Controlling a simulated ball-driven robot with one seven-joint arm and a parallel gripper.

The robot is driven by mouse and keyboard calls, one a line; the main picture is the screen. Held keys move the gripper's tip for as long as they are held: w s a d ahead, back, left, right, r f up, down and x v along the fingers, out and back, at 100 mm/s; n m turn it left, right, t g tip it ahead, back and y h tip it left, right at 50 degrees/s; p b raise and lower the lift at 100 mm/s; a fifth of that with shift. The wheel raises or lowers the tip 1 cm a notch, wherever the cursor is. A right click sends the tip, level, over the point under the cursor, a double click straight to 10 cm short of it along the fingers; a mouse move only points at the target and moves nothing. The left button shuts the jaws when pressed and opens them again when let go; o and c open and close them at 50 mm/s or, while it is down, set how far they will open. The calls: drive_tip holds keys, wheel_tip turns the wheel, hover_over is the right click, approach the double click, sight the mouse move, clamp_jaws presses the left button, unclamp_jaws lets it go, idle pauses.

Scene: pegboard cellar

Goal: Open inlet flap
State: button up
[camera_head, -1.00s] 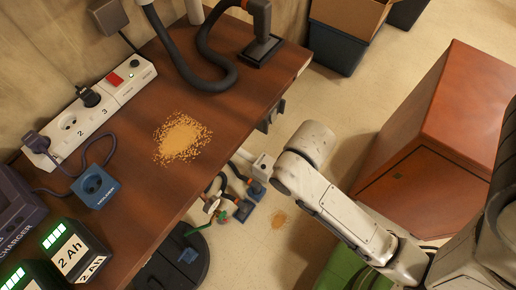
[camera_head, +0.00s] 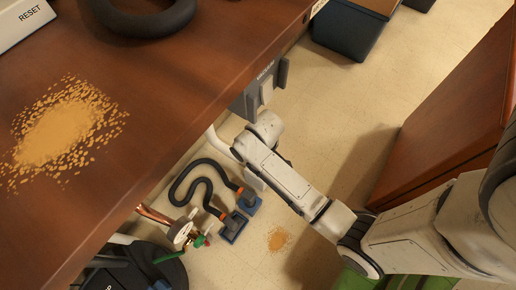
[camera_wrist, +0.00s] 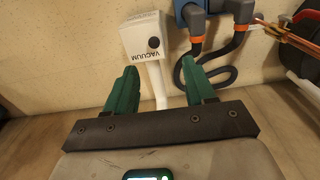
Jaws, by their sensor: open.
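In the wrist view, a white box (camera_wrist: 148,38) with the upside-down label VACUUM has a dark round spot on its face and a white pipe (camera_wrist: 157,84) running from it. No raised flap can be made out. My gripper (camera_wrist: 158,72) is open, its two green fingers spread with nothing held between them. The box stands beyond the fingertips, with its pipe showing between them. In the head view the forearm (camera_head: 290,182) reaches under the bench edge, and my fingers cannot be made out. A grey box (camera_head: 258,95) hangs there with small lettering.
The brown bench (camera_head: 150,110) bears a pile of tan crumbs (camera_head: 65,125). Below it are a looped black hose (camera_head: 190,172) and a blue floor head (camera_head: 232,229). An orange-brown cabinet (camera_head: 455,125) stands right. The floor between has a small crumb patch (camera_head: 279,239).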

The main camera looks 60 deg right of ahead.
drive_tip(key=w+f+b, duration=0.1)
drive_tip(key=f+b, duration=0.1)
drive_tip(key=f, duration=0.3)
drive_tip(key=w+d+f+b, duration=0.1)
drive_tip(key=f+b, duration=0.2)
drive_tip(key=f, duration=0.3)
drive_tip(key=w+d+f+b, duration=0.1)
drive_tip(key=f+b, duration=0.2)
drive_tip(key=f, duration=0.3)
drive_tip(key=shift+w+f, duration=0.1)
drive_tip(key=shift+f, duration=0.15)
clamp_jaws()
